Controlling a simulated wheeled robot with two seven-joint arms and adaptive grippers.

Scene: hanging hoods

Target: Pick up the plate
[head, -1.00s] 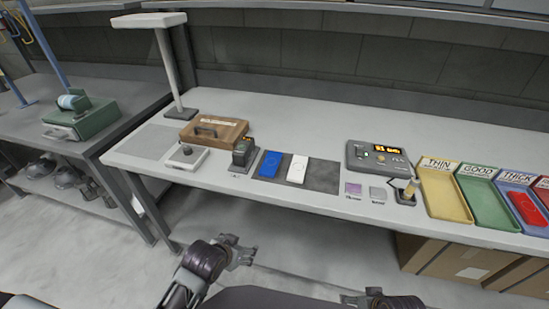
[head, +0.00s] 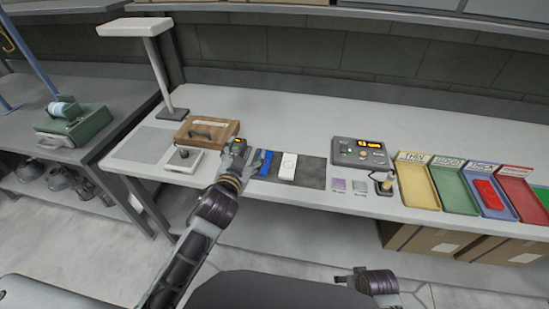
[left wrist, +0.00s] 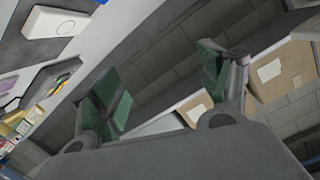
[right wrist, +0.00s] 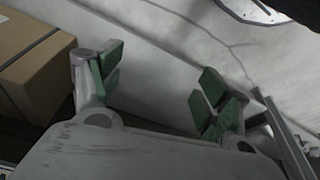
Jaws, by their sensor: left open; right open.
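A blue plate (head: 263,162) and a white plate (head: 288,165) lie side by side on a dark mat (head: 312,172) on the bench. A red plate (head: 490,194) lies in the blue tray marked THICK. My left gripper (head: 248,163) is beside the blue plate's left side and partly hides it; contact cannot be told. In the left wrist view its fingers (left wrist: 165,85) are apart with nothing between them, and the white plate (left wrist: 55,22) shows at top left. My right gripper (right wrist: 160,85) is open and empty, low in front of the bench.
A wooden case (head: 207,132), a white device with a knob (head: 182,159) and a small gauge (head: 238,143) stand left of the plates. A grey meter (head: 360,152) and coloured trays (head: 418,187) stand to the right. Cardboard boxes (head: 425,241) sit under the bench.

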